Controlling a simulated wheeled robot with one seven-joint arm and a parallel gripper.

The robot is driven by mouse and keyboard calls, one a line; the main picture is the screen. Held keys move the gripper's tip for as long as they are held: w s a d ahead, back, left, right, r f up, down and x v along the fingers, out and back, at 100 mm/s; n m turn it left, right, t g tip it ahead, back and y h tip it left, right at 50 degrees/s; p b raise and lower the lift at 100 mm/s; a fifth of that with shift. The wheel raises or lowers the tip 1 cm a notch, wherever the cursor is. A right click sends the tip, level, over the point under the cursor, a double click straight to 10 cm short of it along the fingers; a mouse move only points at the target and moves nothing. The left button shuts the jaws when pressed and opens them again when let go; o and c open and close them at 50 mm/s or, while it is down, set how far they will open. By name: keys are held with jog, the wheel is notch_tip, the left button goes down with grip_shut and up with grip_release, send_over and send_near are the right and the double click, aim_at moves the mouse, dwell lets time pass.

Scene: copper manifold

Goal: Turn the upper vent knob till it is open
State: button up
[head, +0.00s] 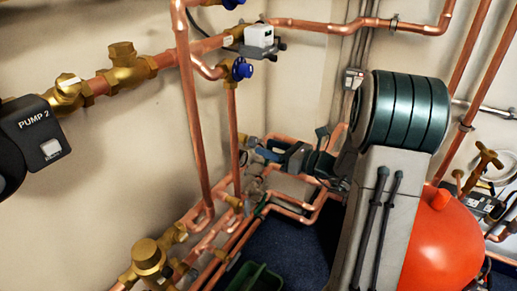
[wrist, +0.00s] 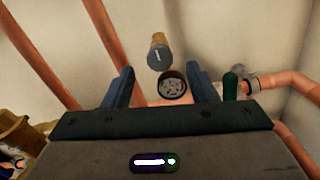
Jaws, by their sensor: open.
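In the wrist view, a small grey-blue round knob (wrist: 159,57) with a pale line on its face sits on a brass stem. A dark round fitting (wrist: 173,86) with a pale patterned face is just below it. I cannot tell for sure which of these is the upper vent knob. My gripper (wrist: 163,86) is open, with one finger on each side of these parts in the picture and nothing held. Whether a finger touches anything cannot be told. In the head view my gripper (head: 269,152) is small, dark and close to the copper pipes, partly hidden in clutter.
Copper pipes (head: 188,110) run up the wall left of my gripper. Blue-handled valves (head: 242,70) sit on them. A green handle (wrist: 231,86) stands right of my fingers. A red tank (head: 440,240) is at right. The dark floor (head: 285,245) shows below.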

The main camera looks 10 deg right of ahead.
aim_at(256, 143)
jog(key=shift+b+x, duration=0.4)
jog(key=shift+x, duration=1.7)
jog(key=c, duration=1)
